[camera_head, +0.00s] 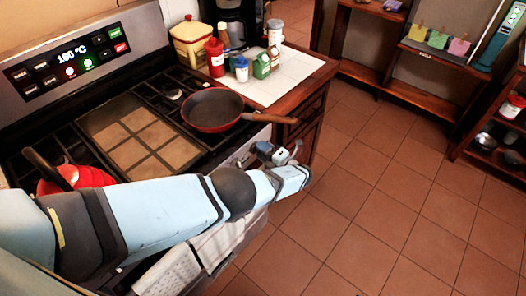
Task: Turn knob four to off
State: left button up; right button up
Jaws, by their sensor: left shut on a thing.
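The stove (140,120) stands at the left, with its front control panel (232,160) mostly behind my left arm. My left arm crosses the view from the left, and its gripper (263,151) is at the right end of the stove front. The gripper is shut on a stove knob, which the fingers largely hide. I cannot read the knob's number or its setting. My right gripper is not in view.
A red pot (90,177) is at the left. A towel (205,250) hangs below. The tiled floor (390,200) is clear.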

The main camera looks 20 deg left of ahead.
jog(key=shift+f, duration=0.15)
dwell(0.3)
pick_arm(q)
jog(key=o, duration=0.9)
jog(key=shift+o, duration=0.2)
